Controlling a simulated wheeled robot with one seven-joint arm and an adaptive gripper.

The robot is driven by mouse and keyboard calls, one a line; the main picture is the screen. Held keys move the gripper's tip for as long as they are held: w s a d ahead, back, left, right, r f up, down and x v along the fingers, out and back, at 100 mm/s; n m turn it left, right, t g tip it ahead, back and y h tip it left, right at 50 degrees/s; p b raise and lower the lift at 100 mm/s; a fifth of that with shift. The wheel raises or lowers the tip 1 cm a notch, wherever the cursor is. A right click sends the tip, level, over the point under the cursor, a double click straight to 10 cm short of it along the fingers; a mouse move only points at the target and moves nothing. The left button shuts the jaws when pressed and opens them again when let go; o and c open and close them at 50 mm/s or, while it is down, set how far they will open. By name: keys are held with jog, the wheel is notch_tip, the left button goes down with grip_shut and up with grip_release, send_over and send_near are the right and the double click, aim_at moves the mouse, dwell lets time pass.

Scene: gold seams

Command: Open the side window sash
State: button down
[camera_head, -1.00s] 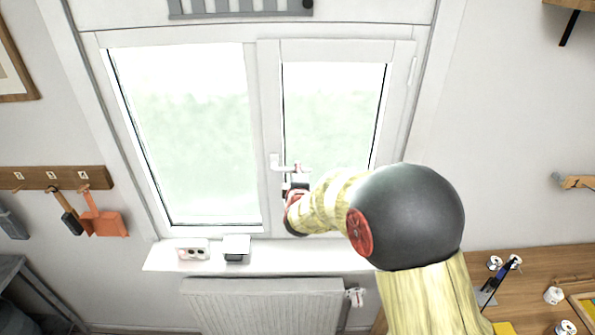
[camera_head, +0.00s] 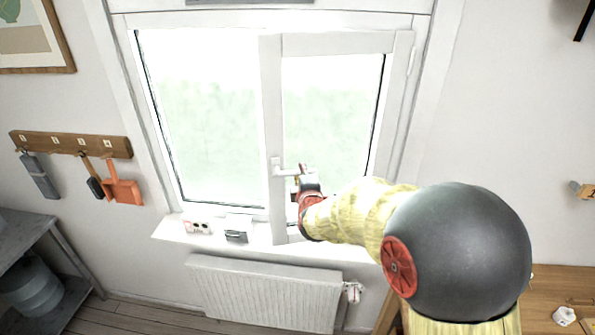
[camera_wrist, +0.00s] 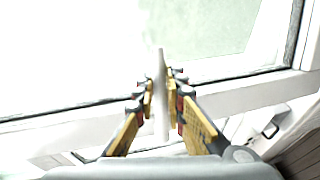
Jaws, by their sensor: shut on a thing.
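The side window sash (camera_head: 270,120) is the right-hand white-framed pane. It stands ajar into the room, hinged at its right, and its lower left corner overhangs the sill. Its white handle (camera_head: 288,172) is turned horizontal on the sash's left stile. My gripper (camera_head: 302,176) is shut on the handle, at the handle's free end. In the wrist view the handle (camera_wrist: 161,85) shows as a pale bar between the two fingers (camera_wrist: 161,98). My wrist and arm hide part of the sash's lower right.
The sill (camera_head: 168,231) holds a white socket-like box (camera_head: 198,227) and a small box (camera_head: 237,229), left of the sash. A radiator (camera_head: 265,295) hangs below. A wooden worktop (camera_head: 560,285) stands at the lower right. A tool rack (camera_head: 70,144) is on the left wall.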

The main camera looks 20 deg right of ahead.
jog(key=s, duration=0.3)
jog(key=shift+s+b, duration=0.35)
jog(key=shift+s, duration=0.05)
jog(key=c, duration=1.9)
grip_release()
jog(key=shift+a, duration=0.1)
jog(key=v, duration=1.2)
